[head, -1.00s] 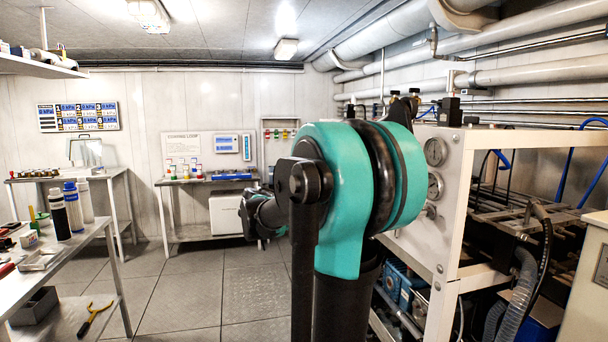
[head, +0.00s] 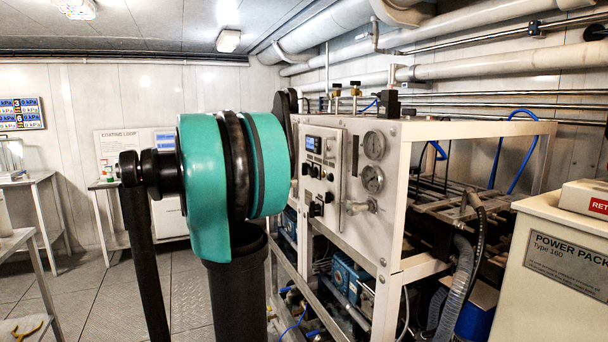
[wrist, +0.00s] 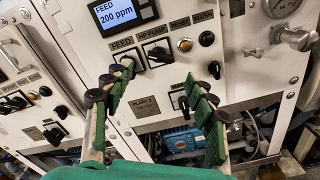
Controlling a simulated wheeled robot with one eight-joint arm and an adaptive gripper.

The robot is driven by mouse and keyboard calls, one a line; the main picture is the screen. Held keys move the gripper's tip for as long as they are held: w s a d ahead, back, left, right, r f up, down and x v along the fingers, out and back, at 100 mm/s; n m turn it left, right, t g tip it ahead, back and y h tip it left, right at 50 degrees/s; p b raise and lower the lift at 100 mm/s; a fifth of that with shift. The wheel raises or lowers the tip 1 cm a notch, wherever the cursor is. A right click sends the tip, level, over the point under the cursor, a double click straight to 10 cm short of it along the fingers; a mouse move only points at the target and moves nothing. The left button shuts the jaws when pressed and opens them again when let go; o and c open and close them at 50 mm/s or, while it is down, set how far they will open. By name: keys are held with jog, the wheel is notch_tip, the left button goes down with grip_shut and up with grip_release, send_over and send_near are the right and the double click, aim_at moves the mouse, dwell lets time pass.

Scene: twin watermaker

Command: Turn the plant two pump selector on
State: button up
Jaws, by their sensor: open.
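In the wrist view a white panel (wrist: 228,88) carries a "PLANT 2" label (wrist: 145,103) and a display (wrist: 122,14) reading "FEED 200 ppm". Under the "HP PUMP" label is a black selector (wrist: 157,52) on a square plate; its exact setting is too small to tell. A black knob (wrist: 128,66) under "FEED" is partly covered by my left finger. Another dark selector (wrist: 183,103) sits lower, beside the right finger. My gripper (wrist: 158,80) is open and empty, its green-padded fingers apart in front of the panel below the HP PUMP selector. In the head view the gripper is hidden.
A second panel (wrist: 30,85) with similar switches stands at left in the wrist view. Gauges (head: 373,145) and a valve handle (head: 362,207) sit on the frame's near face. A power pack (head: 560,260) stands at right.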

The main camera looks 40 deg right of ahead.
aim_at(310, 173)
jog(key=x, duration=0.6)
jog(key=shift+s+d, duration=0.1)
jog(key=shift+d, duration=0.3)
jog(key=shift+c, duration=0.5)
jog(key=c, duration=1.1)
jog(key=shift+o, duration=0.2)
jog(key=shift+m, duration=0.4)
jog(key=m, duration=0.5)
jog(key=shift+f, duration=0.15)
jog(key=m, duration=0.6)
